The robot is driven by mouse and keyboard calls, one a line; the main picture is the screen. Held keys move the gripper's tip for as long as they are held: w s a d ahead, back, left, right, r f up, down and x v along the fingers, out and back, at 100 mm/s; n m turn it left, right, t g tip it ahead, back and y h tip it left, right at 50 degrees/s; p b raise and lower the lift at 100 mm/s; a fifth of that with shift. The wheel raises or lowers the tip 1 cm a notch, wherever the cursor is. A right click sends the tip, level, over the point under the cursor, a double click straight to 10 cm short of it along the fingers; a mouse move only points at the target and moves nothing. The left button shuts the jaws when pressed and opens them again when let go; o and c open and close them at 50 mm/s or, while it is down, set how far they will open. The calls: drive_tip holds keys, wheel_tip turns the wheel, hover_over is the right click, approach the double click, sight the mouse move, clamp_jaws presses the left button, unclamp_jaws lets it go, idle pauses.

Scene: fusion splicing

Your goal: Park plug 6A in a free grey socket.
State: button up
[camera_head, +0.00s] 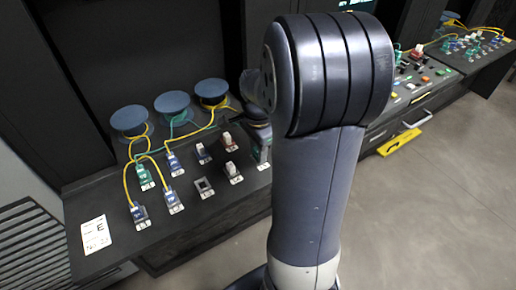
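Several plugs with cables stand in a dark panel at the left: a green plug (144,177), and blue plugs (173,161), (173,200) and (139,213). Their labels are too small to read, so I cannot tell which is 6A. A grey square socket (204,188) at the panel's front looks empty. My gripper (258,135) is mostly hidden behind my arm, low over the panel's right part, close to a dark piece with some green (264,156). Its fingers cannot be made out.
Three blue spools (129,118) with yellow and green cables stand at the panel's back. A white card marked E (95,234) lies at the left front. My arm blocks the middle.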

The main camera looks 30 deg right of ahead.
drive_tip(key=o, duration=0.4)
wheel_tip(320, 180, up, 11)
idle(0.5)
